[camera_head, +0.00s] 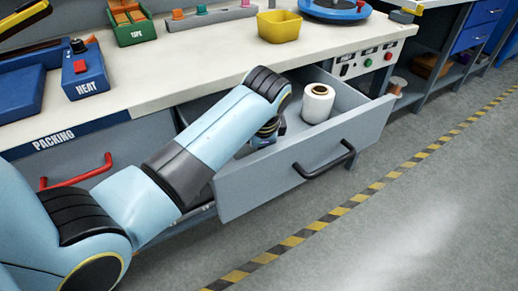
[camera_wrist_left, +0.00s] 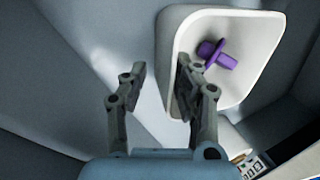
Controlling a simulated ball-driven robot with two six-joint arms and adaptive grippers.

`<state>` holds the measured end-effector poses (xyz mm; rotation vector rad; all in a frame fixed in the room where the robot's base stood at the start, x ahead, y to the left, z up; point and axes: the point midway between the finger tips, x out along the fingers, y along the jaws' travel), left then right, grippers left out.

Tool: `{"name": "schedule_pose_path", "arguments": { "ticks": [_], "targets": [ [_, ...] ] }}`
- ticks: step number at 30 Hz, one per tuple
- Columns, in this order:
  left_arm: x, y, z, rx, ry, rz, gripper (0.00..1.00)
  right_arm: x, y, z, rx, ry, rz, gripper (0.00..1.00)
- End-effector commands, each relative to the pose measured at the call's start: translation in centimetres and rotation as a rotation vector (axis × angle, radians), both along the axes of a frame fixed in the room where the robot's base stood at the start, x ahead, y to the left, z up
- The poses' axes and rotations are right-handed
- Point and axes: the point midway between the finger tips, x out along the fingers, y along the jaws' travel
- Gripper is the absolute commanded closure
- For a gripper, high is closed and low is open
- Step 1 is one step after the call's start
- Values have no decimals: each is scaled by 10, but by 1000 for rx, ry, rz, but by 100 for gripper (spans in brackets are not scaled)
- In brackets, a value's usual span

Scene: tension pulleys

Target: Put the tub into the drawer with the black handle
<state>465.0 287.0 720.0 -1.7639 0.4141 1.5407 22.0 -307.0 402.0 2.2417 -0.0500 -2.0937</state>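The drawer with the black handle (camera_head: 325,160) is pulled open under the bench. My left arm reaches into it. In the wrist view my left gripper (camera_wrist_left: 155,82) has its two fingers apart. A white tub (camera_wrist_left: 240,20) with a purple piece (camera_wrist_left: 216,54) inside shows there. The right finger overlaps the tub's near wall and the left finger is outside it. I cannot tell whether the fingers touch the tub. In the head view my arm hides the gripper, and I cannot make out the white tub. My right gripper is not in view.
A white roll (camera_head: 318,103) stands in the drawer. A red handle (camera_head: 77,174) is on the unit to the left. A yellow tub (camera_head: 279,26), a green box (camera_head: 131,24) and a HEAT box (camera_head: 84,70) stand on the bench. The floor in front is clear.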

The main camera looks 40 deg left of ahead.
Motion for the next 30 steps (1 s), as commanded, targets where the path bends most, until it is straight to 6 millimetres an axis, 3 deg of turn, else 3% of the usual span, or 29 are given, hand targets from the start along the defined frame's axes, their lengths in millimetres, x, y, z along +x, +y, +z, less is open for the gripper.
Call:
{"name": "schedule_pose_path", "arguments": {
  "ticks": [5, 8, 21, 30],
  "targets": [
    [0, 0, 3, 0, -1, 0, 71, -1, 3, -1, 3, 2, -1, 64],
    [-2, -3, 14, -1, -3, -1, 71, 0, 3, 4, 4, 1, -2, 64],
    [-22, -24, 101, -1, -4, 0, 71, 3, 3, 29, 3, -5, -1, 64],
    [-27, -27, 116, -1, 1, 0, 71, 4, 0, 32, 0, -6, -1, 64]
  ]
}}
